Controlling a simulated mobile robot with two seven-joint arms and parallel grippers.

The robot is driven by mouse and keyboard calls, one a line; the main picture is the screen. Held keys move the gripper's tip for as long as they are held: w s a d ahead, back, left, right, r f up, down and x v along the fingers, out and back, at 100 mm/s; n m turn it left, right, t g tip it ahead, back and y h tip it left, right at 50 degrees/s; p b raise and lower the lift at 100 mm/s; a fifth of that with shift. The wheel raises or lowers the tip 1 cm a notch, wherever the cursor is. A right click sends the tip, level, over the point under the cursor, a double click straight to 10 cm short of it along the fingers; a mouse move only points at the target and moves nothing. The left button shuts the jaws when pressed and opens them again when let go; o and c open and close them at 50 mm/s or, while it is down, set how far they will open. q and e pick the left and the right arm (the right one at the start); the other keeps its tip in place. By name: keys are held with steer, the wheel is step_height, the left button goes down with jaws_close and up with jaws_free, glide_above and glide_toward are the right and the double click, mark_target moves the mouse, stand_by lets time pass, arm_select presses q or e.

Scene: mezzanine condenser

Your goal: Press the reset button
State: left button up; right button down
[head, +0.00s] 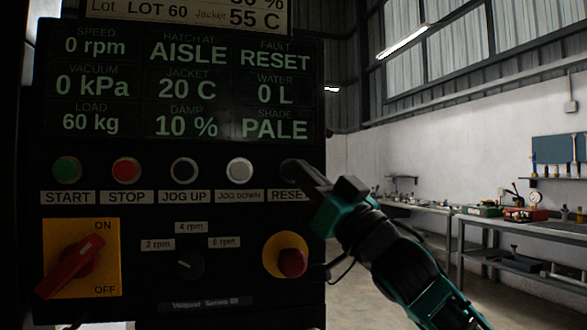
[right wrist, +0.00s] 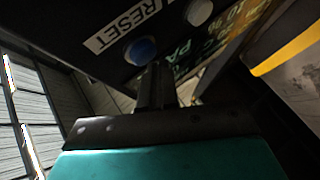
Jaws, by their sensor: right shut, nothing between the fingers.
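The reset button (right wrist: 140,50) is a round blue button in a dark ring beside its RESET label (right wrist: 123,27) in the right wrist view. In the head view the RESET label (head: 287,196) is partly covered, and the button above it is mostly hidden by my right gripper (head: 303,168). The right gripper is shut and empty, its tips at the button's place on the panel. In the right wrist view the fingertips (right wrist: 155,68) show just beside the button's edge. I cannot tell whether they touch it. My left gripper is not in view.
Below are a red rotary switch (head: 72,265), a speed knob (head: 186,264) and a red mushroom button (head: 292,262). Benches stand far right.

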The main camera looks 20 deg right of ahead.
steer(key=shift+w, duration=0.45)
stand_by(0.7)
steer(key=shift+s, duration=0.9)
steer(key=shift+s+a, duration=0.1)
steer(key=shift+s, duration=2.4)
